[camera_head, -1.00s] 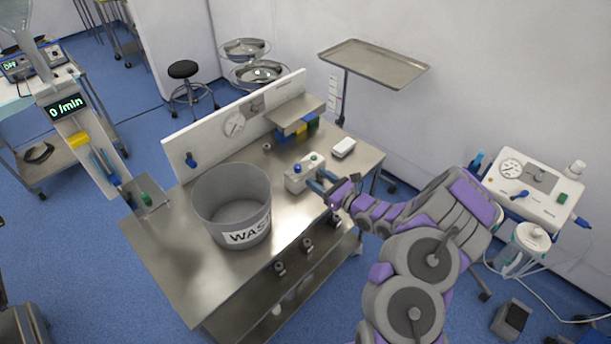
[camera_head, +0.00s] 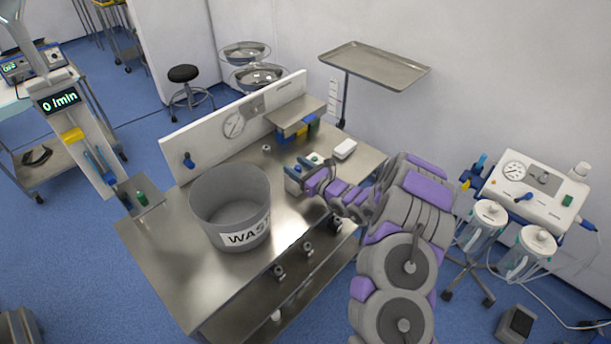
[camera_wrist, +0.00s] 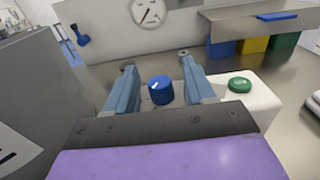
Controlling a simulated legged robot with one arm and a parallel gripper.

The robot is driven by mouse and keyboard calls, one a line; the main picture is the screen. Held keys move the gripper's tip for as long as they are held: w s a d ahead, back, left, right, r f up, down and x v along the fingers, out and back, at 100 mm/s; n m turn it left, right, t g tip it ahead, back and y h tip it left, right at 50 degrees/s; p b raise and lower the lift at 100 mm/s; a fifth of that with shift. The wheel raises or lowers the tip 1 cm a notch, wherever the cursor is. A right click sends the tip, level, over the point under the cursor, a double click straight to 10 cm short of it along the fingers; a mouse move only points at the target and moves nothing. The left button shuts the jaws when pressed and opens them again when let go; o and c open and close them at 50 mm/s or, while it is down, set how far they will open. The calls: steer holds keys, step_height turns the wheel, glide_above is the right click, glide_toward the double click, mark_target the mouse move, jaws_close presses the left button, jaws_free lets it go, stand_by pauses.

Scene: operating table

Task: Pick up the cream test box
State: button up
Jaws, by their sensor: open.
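The cream test box (camera_head: 317,157) stands on the steel table, partly hidden behind my gripper (camera_head: 301,170) in the head view. In the wrist view the cream test box (camera_wrist: 254,103) shows at the right with a green button on top. A blue knob (camera_wrist: 161,90) shows between my two blue fingers. My gripper (camera_wrist: 158,68) is open, with one finger on each side of the knob. Much of the box is hidden below the gripper's dark palm, so I cannot tell whether the fingers touch it.
A grey waste bin (camera_head: 232,208) stands close on the left. A white upright panel (camera_head: 213,136) with a gauge and a shelf (camera_head: 296,116) over coloured bins are behind. The table's front left (camera_head: 165,240) is clear.

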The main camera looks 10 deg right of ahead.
steer(key=shift+c, duration=0.3)
jaws_close()
stand_by(0.4)
